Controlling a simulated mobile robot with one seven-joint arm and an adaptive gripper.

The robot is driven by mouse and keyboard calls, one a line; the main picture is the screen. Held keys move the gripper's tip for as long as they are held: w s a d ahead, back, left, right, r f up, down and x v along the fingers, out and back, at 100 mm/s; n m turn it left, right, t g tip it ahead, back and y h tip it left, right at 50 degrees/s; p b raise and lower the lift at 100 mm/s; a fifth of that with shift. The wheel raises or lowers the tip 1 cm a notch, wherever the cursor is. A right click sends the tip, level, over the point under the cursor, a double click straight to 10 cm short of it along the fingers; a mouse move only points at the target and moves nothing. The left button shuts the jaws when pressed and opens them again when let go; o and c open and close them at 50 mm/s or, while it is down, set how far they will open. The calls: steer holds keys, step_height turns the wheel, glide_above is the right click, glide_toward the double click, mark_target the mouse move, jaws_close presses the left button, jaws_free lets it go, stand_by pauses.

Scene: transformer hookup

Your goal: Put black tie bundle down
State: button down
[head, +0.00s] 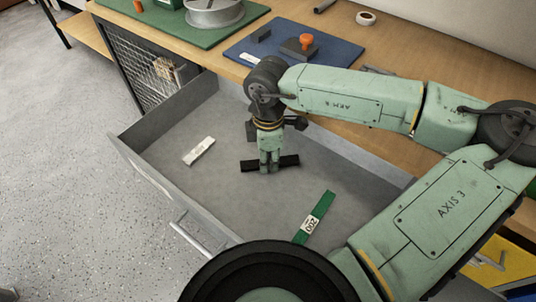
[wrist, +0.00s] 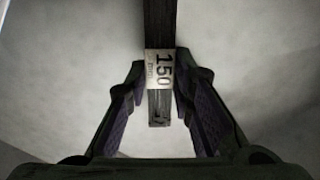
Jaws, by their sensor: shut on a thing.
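The black tie bundle (head: 287,161) is a dark flat strip in the open grey drawer, seen in the head view. In the wrist view, the bundle (wrist: 160,25) runs up from between the fingers and has a white label reading 150. My gripper (head: 269,168) points down into the drawer and is shut on the bundle near its label. In the wrist view, my gripper (wrist: 160,98) has a finger on each side of the label. I cannot tell whether the bundle touches the drawer floor.
The open drawer (head: 225,125) also holds a white bundle (head: 199,151) at left and a green bundle (head: 314,217) labelled 200 at front right. Bare floor lies between them. The workbench (head: 236,68) behind carries a blue mat (head: 250,52) and a green mat (head: 150,17).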

steer(key=shift+f, duration=0.2)
steer(key=shift+f+b, duration=0.25)
steer(key=shift+b, duration=0.2)
steer(key=c, duration=1.4)
jaws_free()
steer(key=shift+r, duration=0.1)
steer(key=shift+r, duration=0.1)
steer(key=shift+r+p, duration=0.25)
steer(key=shift+p, duration=0.3)
steer(key=shift+w+r, duration=0.1)
steer(key=shift+r, duration=0.25)
step_height(320, 180, up, 11)
steer(key=b, duration=0.1)
steer(key=shift+b, duration=0.4)
